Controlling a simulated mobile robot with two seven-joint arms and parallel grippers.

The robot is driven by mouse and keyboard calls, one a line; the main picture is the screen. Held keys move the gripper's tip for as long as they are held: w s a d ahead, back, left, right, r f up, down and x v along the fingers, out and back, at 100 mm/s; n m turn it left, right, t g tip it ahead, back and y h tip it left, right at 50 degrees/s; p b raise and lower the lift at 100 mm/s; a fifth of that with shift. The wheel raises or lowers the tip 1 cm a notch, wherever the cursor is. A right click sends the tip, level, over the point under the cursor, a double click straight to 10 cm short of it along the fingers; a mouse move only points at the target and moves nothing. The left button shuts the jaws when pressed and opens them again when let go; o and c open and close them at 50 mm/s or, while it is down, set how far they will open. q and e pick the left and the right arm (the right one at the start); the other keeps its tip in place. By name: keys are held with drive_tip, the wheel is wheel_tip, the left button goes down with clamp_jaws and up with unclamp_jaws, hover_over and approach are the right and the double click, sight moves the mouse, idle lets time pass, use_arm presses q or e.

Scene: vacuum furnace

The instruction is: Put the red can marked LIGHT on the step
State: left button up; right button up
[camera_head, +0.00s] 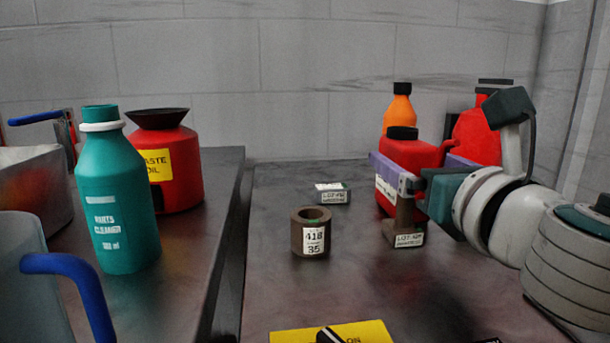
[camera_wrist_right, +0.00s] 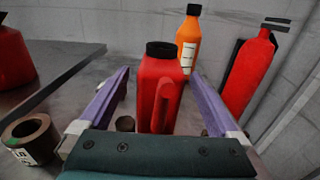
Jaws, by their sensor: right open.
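A red can (camera_head: 408,155) with a black cap stands upright on the right bench. Its white label is partly covered and too small to read, so I cannot confirm LIGHT. My right gripper (camera_head: 420,168) is open, its purple fingers reaching to either side of this can. In the right wrist view the can (camera_wrist_right: 158,97) stands between the spread fingers of the gripper (camera_wrist_right: 161,74), and I see no firm contact. I cannot make out for certain which surface is the step. My left gripper is not in view.
Close by stand an orange bottle (camera_head: 397,108), a red extinguisher-like container (camera_head: 478,135) and a small labelled block (camera_head: 403,235). A brown ring (camera_head: 310,236) and a small box (camera_head: 332,194) lie left of them. The left bench holds a teal bottle (camera_head: 117,195) and a waste oil can (camera_head: 178,178).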

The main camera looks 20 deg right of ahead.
drive_tip(key=shift+w+d, duration=0.15)
drive_tip(key=shift+w, duration=0.55)
drive_tip(key=c, duration=1.4)
clamp_jaws()
drive_tip(key=shift+r, duration=0.15)
